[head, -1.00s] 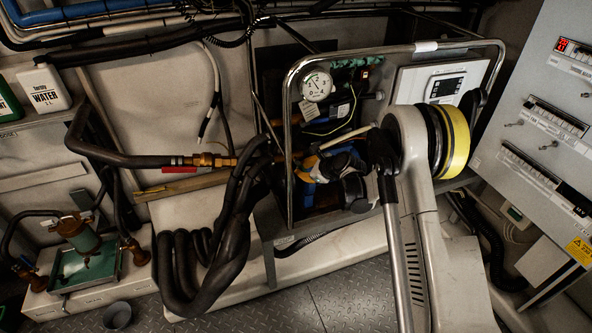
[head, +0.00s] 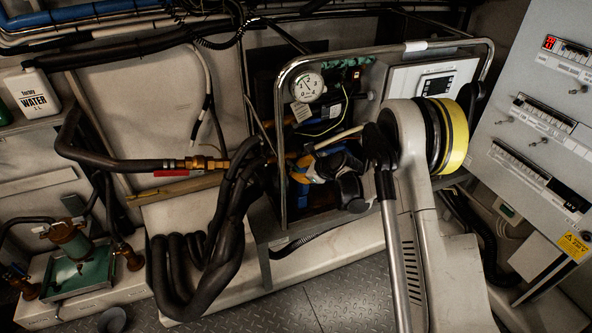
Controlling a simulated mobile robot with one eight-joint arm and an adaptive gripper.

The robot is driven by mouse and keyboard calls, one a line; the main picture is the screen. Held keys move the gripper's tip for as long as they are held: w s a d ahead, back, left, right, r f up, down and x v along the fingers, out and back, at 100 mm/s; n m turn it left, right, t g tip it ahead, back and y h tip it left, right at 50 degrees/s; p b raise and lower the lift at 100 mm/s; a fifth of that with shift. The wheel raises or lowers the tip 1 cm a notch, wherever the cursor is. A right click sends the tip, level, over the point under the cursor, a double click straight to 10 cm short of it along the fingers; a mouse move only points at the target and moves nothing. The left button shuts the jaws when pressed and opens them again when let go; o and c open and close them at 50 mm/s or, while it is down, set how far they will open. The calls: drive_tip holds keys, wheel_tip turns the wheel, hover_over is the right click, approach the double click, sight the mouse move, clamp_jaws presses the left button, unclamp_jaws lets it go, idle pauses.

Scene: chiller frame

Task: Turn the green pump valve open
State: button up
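The chiller frame is a bent metal tube frame (head: 279,130) around pipes and a dial gauge (head: 308,86). Green-coloured piping (head: 340,63) shows at its top, beside the gauge. I cannot make out a green pump valve handle clearly; the lower inside of the frame is partly hidden by my arm. My gripper (head: 308,172) is inside the lower part of the frame, among dark, blue and orange-yellow parts. Its fingers are small and dark there, so I cannot tell whether they are open or touch anything.
Thick black hoses (head: 225,225) hang left of the frame. A green unit (head: 72,262) stands on a white base at lower left. A white water container (head: 35,93) sits on a shelf. A grey control panel (head: 535,120) is at right. Bare floor (head: 285,312) shows in front.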

drive_tip(key=v, duration=1)
drive_tip(key=shift+s+d+r, duration=0.2)
drive_tip(key=shift+s, duration=0.05)
drive_tip(key=shift+c, duration=1.1)
drive_tip(key=shift+w+f+m, duration=0.1)
drive_tip(key=shift+f+m, duration=0.05)
drive_tip(key=shift+m, duration=0.15)
clamp_jaws()
wheel_tip(320, 180, down, 4)
drive_tip(key=w+d+m+g+y, duration=0.1)
drive_tip(key=d+m+g+y, duration=0.15)
drive_tip(key=m+y, duration=0.75)
drive_tip(key=w+a+f+m+h+b, duration=0.4)
drive_tip(key=a, duration=0.4)
drive_tip(key=shift+w+a, duration=0.35)
drive_tip(key=shift+a, duration=0.05)
